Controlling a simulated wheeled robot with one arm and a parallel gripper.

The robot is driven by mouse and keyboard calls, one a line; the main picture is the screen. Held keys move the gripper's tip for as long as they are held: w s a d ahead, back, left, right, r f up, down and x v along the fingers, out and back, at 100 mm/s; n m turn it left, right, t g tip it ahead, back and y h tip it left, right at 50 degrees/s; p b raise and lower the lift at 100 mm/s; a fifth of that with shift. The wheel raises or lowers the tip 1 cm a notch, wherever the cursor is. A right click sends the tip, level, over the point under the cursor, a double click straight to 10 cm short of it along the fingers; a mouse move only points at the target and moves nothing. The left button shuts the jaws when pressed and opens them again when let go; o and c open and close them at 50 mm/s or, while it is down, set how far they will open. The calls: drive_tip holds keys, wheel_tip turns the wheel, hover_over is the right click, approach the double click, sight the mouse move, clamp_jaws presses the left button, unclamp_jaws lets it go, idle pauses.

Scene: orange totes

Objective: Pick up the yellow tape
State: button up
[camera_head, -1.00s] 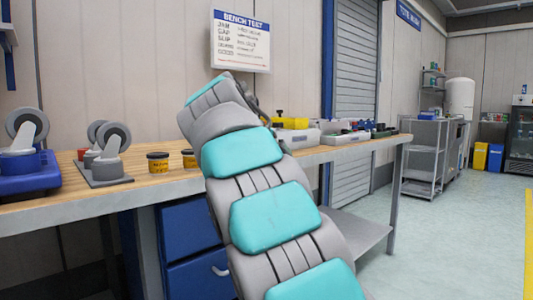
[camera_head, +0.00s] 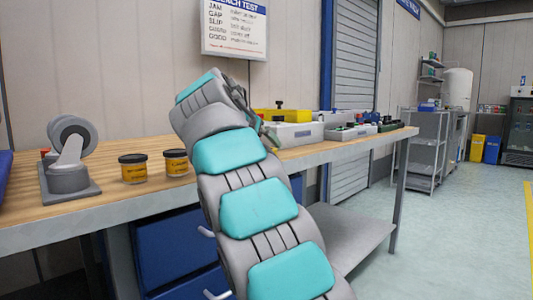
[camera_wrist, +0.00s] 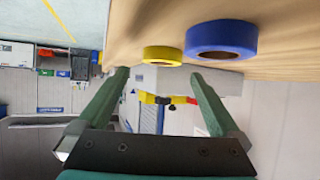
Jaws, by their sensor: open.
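A yellow tape roll (camera_wrist: 162,55) lies on the wooden bench top in the wrist view, where the bench appears along the upper edge. A larger blue tape roll (camera_wrist: 222,40) lies right beside it. My gripper (camera_wrist: 160,76) is open and empty, its two green fingers apart and pointing toward the yellow roll, which sits beyond the tips. In the head view my gripper (camera_head: 268,132) is partly hidden behind my arm, low near the bench. I cannot make out either tape roll in the head view.
White bins with yellow and dark items (camera_head: 295,133) stand farther along the bench. Open floor lies to the right.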

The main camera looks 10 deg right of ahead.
drive_tip(key=x, duration=0.4)
drive_tip(key=shift+w+d+f, duration=0.1)
drive_tip(key=shift+w+f, duration=0.15)
drive_tip(key=shift+f, duration=0.1)
drive_tip(key=shift+r, duration=0.1)
drive_tip(key=c, duration=1.3)
drive_tip(key=shift+r, duration=0.1)
